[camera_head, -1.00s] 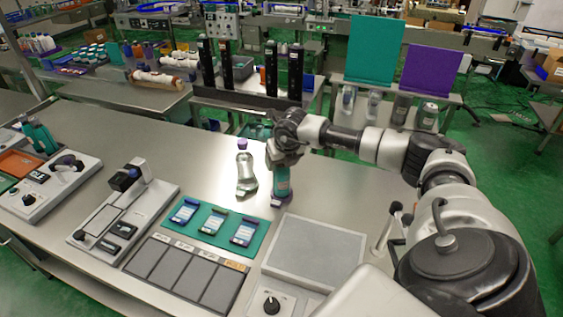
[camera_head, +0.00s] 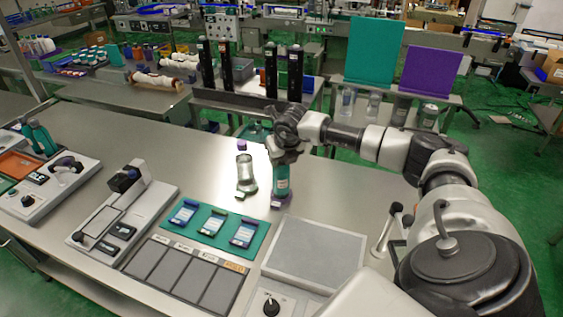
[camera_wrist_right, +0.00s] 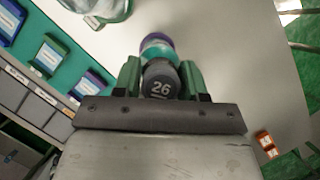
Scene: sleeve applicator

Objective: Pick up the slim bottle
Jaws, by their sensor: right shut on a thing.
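The slim bottle (camera_head: 282,180) is teal with a pale label and stands upright over a purple base (camera_head: 283,202) on the steel table. I cannot tell whether it is clear of its base. My right gripper (camera_head: 286,153) is around its top and shut on it. In the right wrist view, the bottle's dark cap (camera_wrist_right: 161,80), marked 26, sits between the two green fingers, with teal and purple beyond it. The gripper hides the cap in the head view. My left gripper is not in view.
A clear bottle (camera_head: 246,175) stands close left of the slim bottle. A teal mat (camera_head: 209,240) with several labelled packs, dark panels (camera_head: 186,276) and a grey plate (camera_head: 316,252) lie in front. The table (camera_head: 345,195) right of the bottle is bare.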

